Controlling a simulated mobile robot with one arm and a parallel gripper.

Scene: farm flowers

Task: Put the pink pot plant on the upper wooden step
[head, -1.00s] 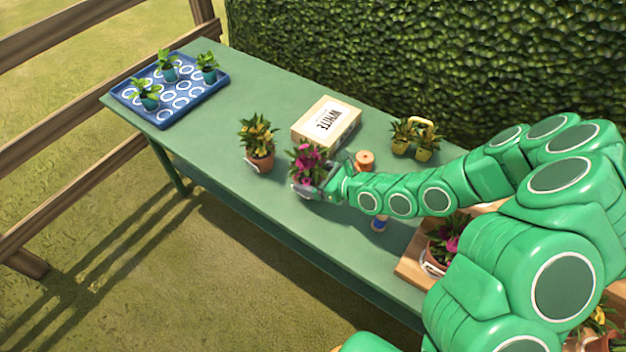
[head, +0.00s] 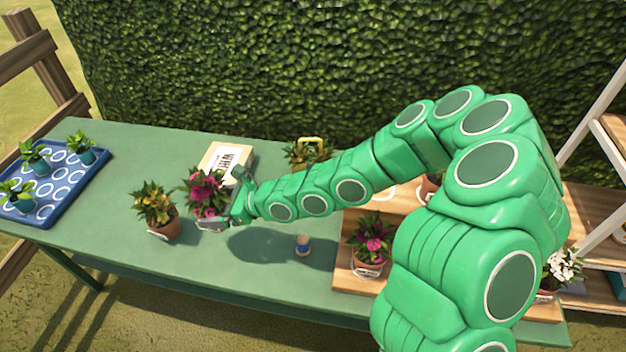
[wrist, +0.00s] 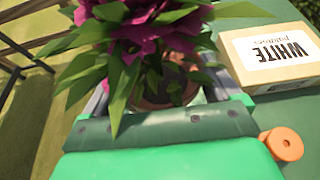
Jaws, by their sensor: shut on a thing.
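The pink pot plant (head: 207,188) has magenta flowers and green leaves; it fills the top of the wrist view (wrist: 140,45). My gripper (head: 213,222) is shut on its pot, which shows between the fingers in the wrist view. I cannot tell how far the pot is above the table. A wooden stepped stand is at the right of the table, partly hidden behind my arm. Its upper wooden step (head: 383,203) shows a white ring. Its lower step (head: 345,284) holds another pink-flowered pot (head: 371,243).
A blue seedling tray (head: 60,185) is far left. A hedge stands behind.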

